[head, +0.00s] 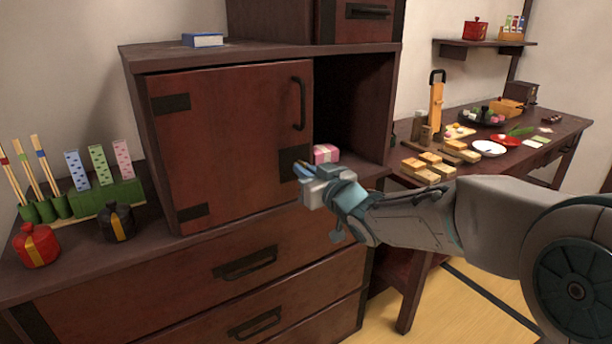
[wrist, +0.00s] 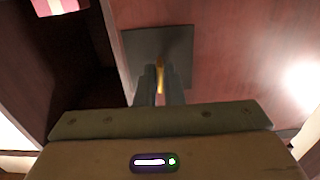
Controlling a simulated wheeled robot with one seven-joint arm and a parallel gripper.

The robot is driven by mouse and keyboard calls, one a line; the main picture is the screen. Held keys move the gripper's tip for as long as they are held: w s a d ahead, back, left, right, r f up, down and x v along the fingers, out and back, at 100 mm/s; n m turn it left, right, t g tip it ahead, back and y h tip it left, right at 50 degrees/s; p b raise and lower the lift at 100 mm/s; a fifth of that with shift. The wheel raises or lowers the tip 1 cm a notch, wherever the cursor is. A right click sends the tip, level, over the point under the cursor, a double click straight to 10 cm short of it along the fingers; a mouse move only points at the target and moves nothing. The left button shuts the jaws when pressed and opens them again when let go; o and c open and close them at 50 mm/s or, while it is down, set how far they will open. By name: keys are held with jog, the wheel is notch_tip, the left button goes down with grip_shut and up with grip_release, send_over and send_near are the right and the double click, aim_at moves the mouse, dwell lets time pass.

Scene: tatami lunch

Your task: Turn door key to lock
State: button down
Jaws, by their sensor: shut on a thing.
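The cabinet door (head: 230,130) is a dark red sliding or hinged panel with a black handle and black metal fittings. Its dark lock plate (head: 292,157) is at the lower right, near the door's free edge. My gripper (head: 299,171) is at this plate. In the wrist view my gripper (wrist: 161,88) is shut on a thin gold key (wrist: 160,72), which stands against the square lock plate (wrist: 138,47). In the head view the key is hidden by my gripper. I cannot tell how far the key is turned.
Right of the door is an open dark compartment with a pink box (head: 325,153) in it. A blue book (head: 203,40) lies on the cabinet top. Red and black pouches (head: 36,246) stand at left.

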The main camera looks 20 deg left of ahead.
dwell(0.4)
jog(key=c, duration=1.6)
grip_release()
jog(key=p+v, duration=0.3)
jog(key=v, duration=1)
jog(key=shift+s+d, duration=0.25)
jog(key=shift+s, duration=0.05)
